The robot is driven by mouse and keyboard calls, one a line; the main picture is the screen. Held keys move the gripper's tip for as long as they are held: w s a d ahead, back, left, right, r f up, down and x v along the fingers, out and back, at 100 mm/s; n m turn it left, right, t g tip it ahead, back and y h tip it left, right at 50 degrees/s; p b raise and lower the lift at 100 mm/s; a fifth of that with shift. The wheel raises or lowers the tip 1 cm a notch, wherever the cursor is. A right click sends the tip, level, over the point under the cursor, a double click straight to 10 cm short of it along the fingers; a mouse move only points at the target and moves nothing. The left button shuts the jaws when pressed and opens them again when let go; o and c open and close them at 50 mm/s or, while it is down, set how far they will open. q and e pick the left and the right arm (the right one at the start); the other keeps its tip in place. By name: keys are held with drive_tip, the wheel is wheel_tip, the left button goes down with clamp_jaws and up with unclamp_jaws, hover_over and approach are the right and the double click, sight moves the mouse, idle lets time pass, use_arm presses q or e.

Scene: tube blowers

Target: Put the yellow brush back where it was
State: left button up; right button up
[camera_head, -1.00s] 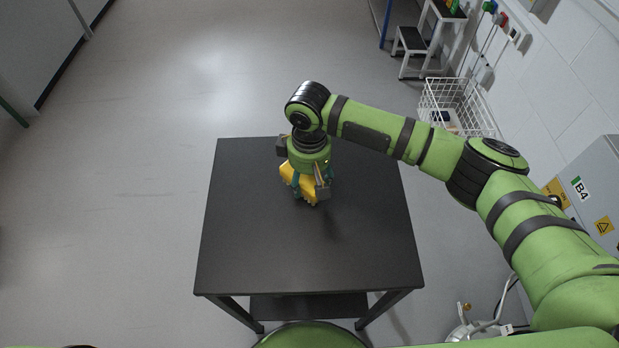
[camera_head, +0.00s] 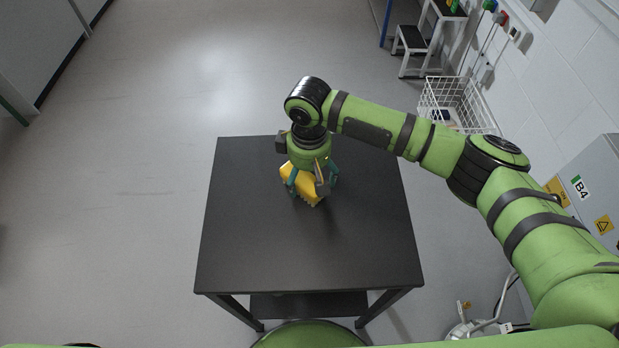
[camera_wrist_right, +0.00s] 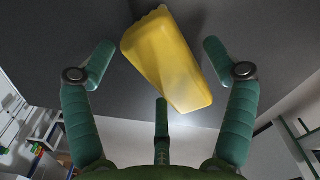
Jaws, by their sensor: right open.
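The yellow brush (camera_head: 301,185) lies on the black table (camera_head: 300,245), directly below my right gripper (camera_head: 311,184), which hides part of it in the head view. In the right wrist view the yellow brush (camera_wrist_right: 168,58) is a yellow block between and beyond the spread green fingers. My right gripper (camera_wrist_right: 160,75) is open, its fingers apart from the brush on both sides. My left gripper is not in view.
The rest of the table top is bare. A white wire basket (camera_head: 455,103) stands to the right by the wall. A step stool (camera_head: 425,40) is behind it. A grey cabinet marked B4 (camera_head: 590,175) is at the right.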

sight(309, 177)
wheel_tip(309, 177, up, 10)
drive_tip(key=shift+r+b, duration=0.2)
drive_tip(key=shift+b, duration=0.2)
drive_tip(key=shift+s+f, duration=0.1)
